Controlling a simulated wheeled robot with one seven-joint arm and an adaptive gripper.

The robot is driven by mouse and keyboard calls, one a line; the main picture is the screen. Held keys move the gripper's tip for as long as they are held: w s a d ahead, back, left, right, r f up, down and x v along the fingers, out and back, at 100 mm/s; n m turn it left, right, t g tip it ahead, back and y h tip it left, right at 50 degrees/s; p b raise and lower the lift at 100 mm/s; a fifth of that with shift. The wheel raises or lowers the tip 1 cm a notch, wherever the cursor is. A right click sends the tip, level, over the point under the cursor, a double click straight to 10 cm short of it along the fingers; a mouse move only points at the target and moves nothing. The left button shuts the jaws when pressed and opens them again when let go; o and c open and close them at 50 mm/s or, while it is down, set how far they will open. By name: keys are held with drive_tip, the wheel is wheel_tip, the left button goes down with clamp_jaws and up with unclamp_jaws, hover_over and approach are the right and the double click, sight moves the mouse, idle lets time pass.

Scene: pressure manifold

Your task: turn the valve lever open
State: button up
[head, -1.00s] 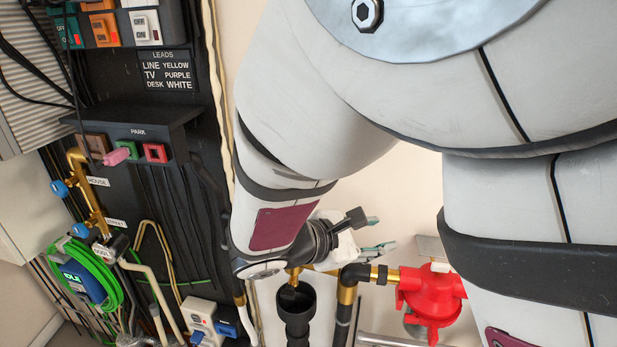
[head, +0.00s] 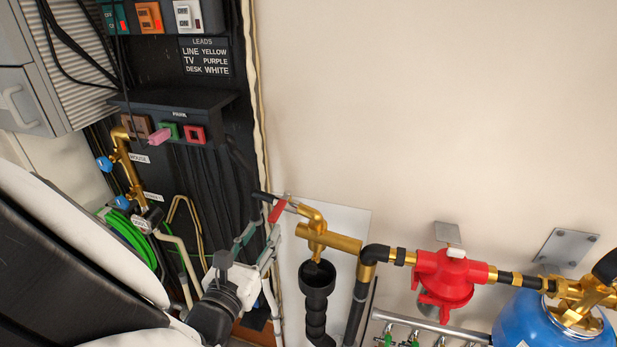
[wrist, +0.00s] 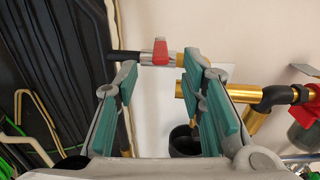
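A small valve with a red lever (head: 277,210) sits on a short pipe joined to the brass fitting (head: 330,240) on the wall. In the wrist view the red lever (wrist: 160,50) shows beyond and between my fingertips. My gripper (head: 262,238) is just below and left of the lever in the head view. In the wrist view my gripper (wrist: 158,78) is open, its two teal-padded fingers wide apart with nothing between them. The fingers appear apart from the lever; the exact gap in depth is unclear.
A black funnel (head: 317,275) hangs below the brass fitting. A red regulator (head: 445,278) and a blue tank (head: 540,320) stand to the right. The black board with cables and a PARK shelf (head: 175,112) is left. The wall above the pipes is clear.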

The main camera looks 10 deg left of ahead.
sight(283, 199)
drive_tip(key=w+b, duration=0.1)
drive_tip(key=w, duration=0.2)
drive_tip(key=w+b, duration=0.1)
drive_tip(key=w, duration=0.1)
drive_tip(key=w+b, duration=0.1)
drive_tip(key=w, duration=0.2)
drive_tip(key=shift+w+d, duration=0.35)
drive_tip(key=shift+c, duration=0.6)
clamp_jaws()
